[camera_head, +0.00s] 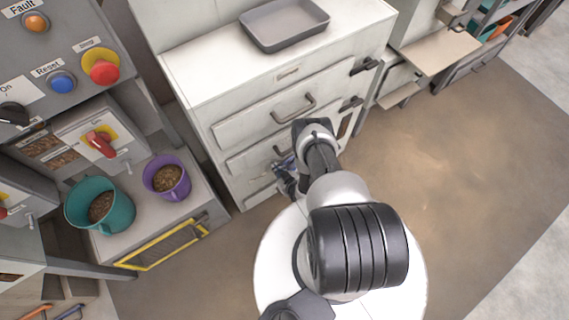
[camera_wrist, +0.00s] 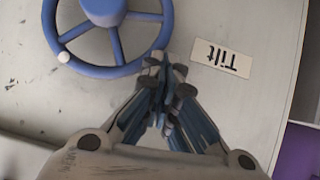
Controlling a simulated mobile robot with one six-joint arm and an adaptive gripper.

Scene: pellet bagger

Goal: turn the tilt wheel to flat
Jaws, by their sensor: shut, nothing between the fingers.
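The blue tilt wheel (camera_wrist: 112,68) shows at the top left of the wrist view, with spokes and a round hub, cut off by the top edge. A white knob (camera_wrist: 63,57) sits on its lower-left rim. A plate reading "Tilt" (camera_wrist: 221,58), upside down here, is on the panel right of the wheel. My gripper (camera_wrist: 165,72) is shut and empty, its fingertips close to the wheel's lower-right rim; I cannot tell whether they touch. In the head view my gripper (camera_head: 287,176) is low by the white cabinet's front, and I cannot make out the wheel there.
The white cabinet (camera_head: 225,115) has drawers with protruding handles and a grey tray (camera_head: 285,45) on top. A teal bucket (camera_head: 122,210) and a purple bucket (camera_head: 183,187) hold brown pellets at the left. A control panel (camera_head: 75,45) stands above them. The brown floor at the right is clear.

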